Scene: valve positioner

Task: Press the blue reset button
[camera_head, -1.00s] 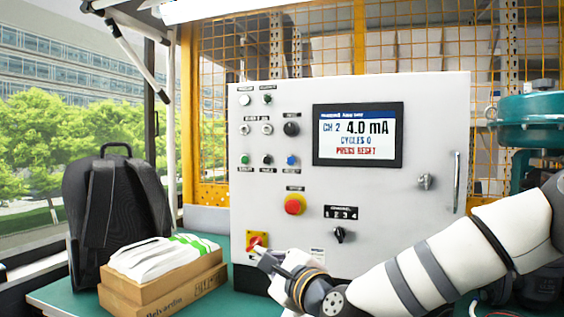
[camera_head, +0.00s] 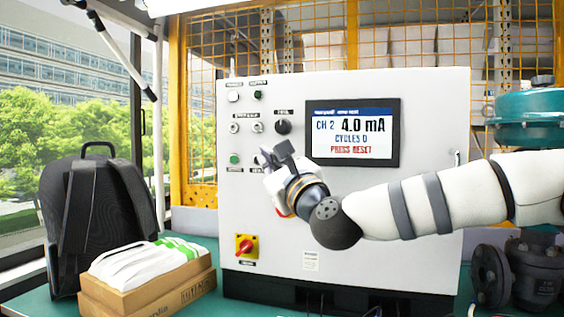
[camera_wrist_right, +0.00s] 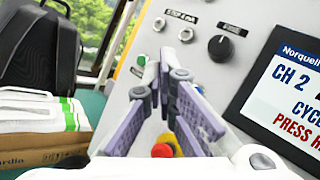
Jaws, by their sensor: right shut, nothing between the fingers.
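The blue reset button is hidden behind my right gripper (camera_head: 271,157) in the head view. In the right wrist view a small bluish patch (camera_wrist_right: 198,88) shows just right of the finger, probably the button's edge. My right gripper (camera_wrist_right: 164,70) is shut and empty, its fingertips in front of the lower button row of the white control cabinet (camera_head: 430,110). I cannot tell whether they touch the panel. The green button (camera_head: 234,159) of that row is left of the fingertips. The screen (camera_head: 352,133) reads CH 2, 4.0 mA, CYCLES 0, PRESS RESET. My left gripper is not in view.
A black knob (camera_head: 283,127) and two key switches are above the gripper. A red mushroom button (camera_wrist_right: 162,151) is below it. A red-yellow rotary switch (camera_head: 246,246) is low on the cabinet. A cardboard box (camera_head: 150,292) and a backpack (camera_head: 95,215) stand left.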

